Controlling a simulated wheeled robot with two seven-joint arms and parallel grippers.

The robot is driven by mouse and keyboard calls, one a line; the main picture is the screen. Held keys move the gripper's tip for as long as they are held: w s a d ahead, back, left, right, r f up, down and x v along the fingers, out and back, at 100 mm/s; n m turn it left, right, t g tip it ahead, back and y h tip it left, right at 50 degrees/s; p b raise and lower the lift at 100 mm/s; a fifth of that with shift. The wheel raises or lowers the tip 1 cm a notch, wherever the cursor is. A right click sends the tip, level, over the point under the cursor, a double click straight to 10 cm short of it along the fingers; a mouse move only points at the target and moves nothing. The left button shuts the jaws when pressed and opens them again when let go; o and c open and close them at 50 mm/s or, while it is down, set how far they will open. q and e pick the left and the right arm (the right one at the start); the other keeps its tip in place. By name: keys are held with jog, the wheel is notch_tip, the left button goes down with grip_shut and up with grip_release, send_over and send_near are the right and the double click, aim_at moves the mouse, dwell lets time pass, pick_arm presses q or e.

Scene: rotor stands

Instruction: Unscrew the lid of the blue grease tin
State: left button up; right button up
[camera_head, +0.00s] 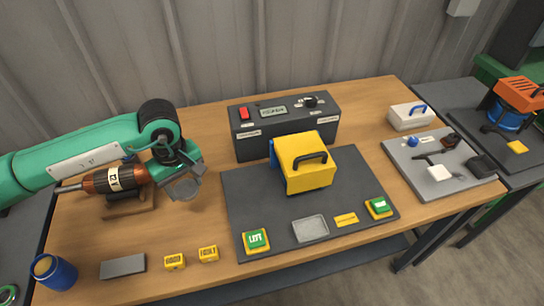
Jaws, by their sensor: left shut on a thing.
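The blue grease tin (54,273) stands on the wooden table at the front left corner. Its top shows a tan round surface inside a blue rim, and I see no lid on it. My left gripper (183,181) is well up and to the right of the tin, apart from it, beside the rotor. It is shut on a grey disc-like thing (184,191), which looks like a lid. The fingers are partly hidden by the wrist. My right gripper is not in view.
A rotor with copper windings (115,180) rests on a wooden stand (128,202) close to my left gripper. A grey block (122,267) and two yellow blocks (174,261) lie right of the tin. A dark mat (240,198) carries a yellow housing (305,162). A black instrument box (285,125) stands behind.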

pick_arm(q)
jog(key=shift+w+d+r+n, duration=0.2)
jog(key=shift+w+n, duration=0.3)
jog(key=shift+n, duration=0.6)
jog(key=shift+w+r+n, duration=0.2)
jog(key=shift+w+n, duration=0.15)
jog(key=shift+n, duration=0.65)
jog(key=w+n, duration=0.1)
jog(key=n, duration=0.3)
notch_tip(320, 180, up, 7)
jog(key=n+b, duration=0.2)
jog(key=n, duration=2.9)
send_over(203, 186)
notch_tip(203, 186, down, 15)
jog(key=shift+f+p, duration=0.15)
jog(key=shift+p, duration=0.45)
jog(key=shift+f, duration=0.5)
notch_tip(203, 186, down, 4)
jog(key=shift+s+r+p, duration=0.1)
jog(key=shift+r+p, duration=0.15)
jog(key=shift+p, duration=0.1)
jog(key=shift+f, duration=0.25)
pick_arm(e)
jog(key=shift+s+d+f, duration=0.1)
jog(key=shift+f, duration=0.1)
